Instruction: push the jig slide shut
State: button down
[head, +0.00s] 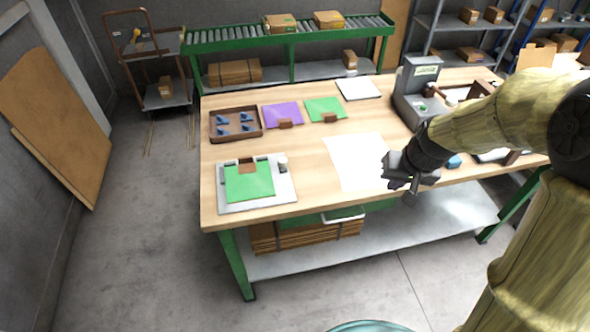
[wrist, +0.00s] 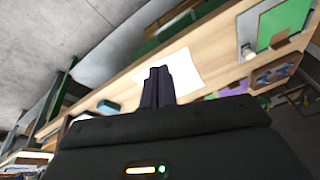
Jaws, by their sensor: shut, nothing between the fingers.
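A pale plate (head: 228,205) at the table's front left carries a green panel (head: 250,183), a brown block (head: 247,165) at its back edge and a small grey cylinder (head: 282,163). It looks like the jig; which part is its slide I cannot tell. The plate and green panel also show at the upper right of the wrist view (wrist: 285,22). My gripper (head: 409,192) is above the table's front edge, well right of the plate and touching nothing that I can see. Its fingers are together and empty, as the wrist view (wrist: 158,80) also shows.
A white sheet (head: 356,160) lies between the plate and my gripper. A brown tray with blue pieces (head: 236,124), a purple panel (head: 283,115) and another green panel (head: 325,109) lie behind. A grey machine (head: 418,80) stands at the back right, partly behind my arm.

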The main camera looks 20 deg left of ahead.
aim_at(283, 164)
jog(key=w+a+f+n+y+b, duration=0.1)
jog(key=w+a+f+b, duration=0.1)
jog(key=a, duration=0.4)
jog(key=w+a+f+n+y+b, duration=0.1)
jog(key=w+a+f+y+b, duration=0.1)
jog(key=w+a, duration=0.5)
jog(key=w+a+f+y+b, duration=0.2)
jog(key=w+a+f+b, duration=0.2)
jog(key=a, duration=0.3)
jog(key=shift+w+f+n, duration=0.2)
jog(key=shift+f+n, duration=0.1)
jog(key=shift+n, duration=0.1)
jog(key=x, duration=0.9)
jog(key=shift+a+f, duration=0.1)
jog(key=shift+f, duration=0.25)
jog(key=a, duration=0.1)
jog(key=s+a, duration=0.1)
jog(key=a, duration=0.1)
jog(key=shift+a, duration=0.2)
jog(key=shift+s+a+f, duration=0.1)
jog(key=shift+a, duration=0.25)
